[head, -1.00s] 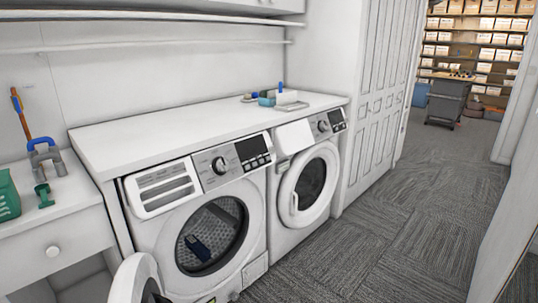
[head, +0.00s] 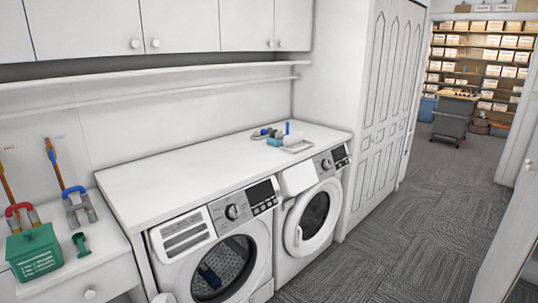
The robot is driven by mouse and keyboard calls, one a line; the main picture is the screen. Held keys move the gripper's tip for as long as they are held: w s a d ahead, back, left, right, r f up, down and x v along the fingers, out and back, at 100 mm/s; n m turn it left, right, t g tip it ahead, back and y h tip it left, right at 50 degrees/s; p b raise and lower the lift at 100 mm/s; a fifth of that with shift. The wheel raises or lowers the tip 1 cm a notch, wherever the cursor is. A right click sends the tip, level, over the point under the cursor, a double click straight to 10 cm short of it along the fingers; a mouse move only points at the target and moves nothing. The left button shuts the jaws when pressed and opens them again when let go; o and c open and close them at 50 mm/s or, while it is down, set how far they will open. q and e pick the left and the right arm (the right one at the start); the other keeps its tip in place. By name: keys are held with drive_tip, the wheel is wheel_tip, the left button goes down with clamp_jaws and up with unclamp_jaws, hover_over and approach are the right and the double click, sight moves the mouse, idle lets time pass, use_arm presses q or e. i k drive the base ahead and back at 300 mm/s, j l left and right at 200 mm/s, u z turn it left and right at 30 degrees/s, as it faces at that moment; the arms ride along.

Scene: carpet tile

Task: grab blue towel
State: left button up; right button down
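A dark blue cloth, which looks like the blue towel (head: 209,277), lies inside the drum of the left washing machine (head: 182,262). That machine's round door (head: 163,298) is swung open to the left and is cut by the bottom edge. The towel's lower part is hard to make out in the dark drum. Neither of my grippers shows in the head view.
A second machine (head: 312,220) stands to the right with its round door near the opening. A white counter (head: 190,180) runs above both, with small items and a tray (head: 297,146) at its far end. A green basket (head: 34,252) stands on the left cabinet. Open carpet (head: 415,240) lies to the right.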

sight(211, 278)
drive_tip(key=j, duration=1.95)
drive_tip(key=l+u, duration=0.25)
drive_tip(key=l, duration=0.4)
drive_tip(key=l+u, duration=0.3)
drive_tip(key=l, duration=0.4)
drive_tip(key=i+l+u, duration=0.1)
drive_tip(key=l+u, duration=0.2)
drive_tip(key=l, duration=0.2)
drive_tip(key=l+u, duration=0.3)
drive_tip(key=l, duration=0.25)
drive_tip(key=i+l+u, duration=0.1)
drive_tip(key=l+u, duration=0.2)
drive_tip(key=l, duration=0.2)
drive_tip(key=l+u, duration=0.3)
drive_tip(key=l, duration=0.25)
